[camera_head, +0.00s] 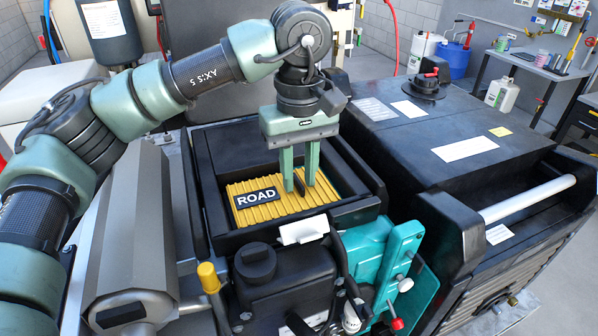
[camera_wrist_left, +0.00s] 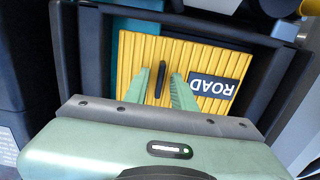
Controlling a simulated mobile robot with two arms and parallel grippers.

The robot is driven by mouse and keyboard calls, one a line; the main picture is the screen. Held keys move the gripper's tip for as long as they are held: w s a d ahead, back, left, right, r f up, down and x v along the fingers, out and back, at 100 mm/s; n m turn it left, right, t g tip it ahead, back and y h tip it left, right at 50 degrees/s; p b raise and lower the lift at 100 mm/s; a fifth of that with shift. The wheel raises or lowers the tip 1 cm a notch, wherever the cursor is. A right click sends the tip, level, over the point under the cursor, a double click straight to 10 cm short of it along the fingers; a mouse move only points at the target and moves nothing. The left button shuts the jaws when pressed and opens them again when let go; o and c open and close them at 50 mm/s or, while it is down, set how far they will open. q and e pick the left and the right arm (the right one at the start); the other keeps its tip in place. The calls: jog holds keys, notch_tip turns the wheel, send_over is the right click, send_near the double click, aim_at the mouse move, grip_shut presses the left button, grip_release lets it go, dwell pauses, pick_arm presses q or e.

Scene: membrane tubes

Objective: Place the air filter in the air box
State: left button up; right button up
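The air filter (camera_head: 262,213) is a yellow pleated panel with a black "ROAD" label and a small black upright tab. It lies within the walls of the black open air box (camera_head: 198,190); whether it is fully seated I cannot tell. My left gripper (camera_head: 300,187) points down into the box, its two green fingers spread on either side of the tab. In the left wrist view, the filter (camera_wrist_left: 215,60) shows the tab between the fingers (camera_wrist_left: 161,76), with gaps visible on both sides. My right gripper is not in view.
A grey metal cylinder (camera_head: 135,235) lies left of the box. A black engine part with a cap (camera_head: 255,262) and a teal part (camera_head: 372,255) stand in front. A large black housing (camera_head: 450,130) is at the right. A bench (camera_head: 540,68) stands behind.

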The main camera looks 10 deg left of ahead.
aim_at(299, 181)
pick_arm(q)
jog(key=shift+r, duration=0.35)
notch_tip(299, 181, up, 5)
jog(key=shift+w+f+b, duration=0.1)
jog(key=shift+f+b, duration=0.05)
jog(key=shift+b, duration=0.6)
notch_tip(299, 181, up, 7)
jog(key=shift+f, duration=0.15)
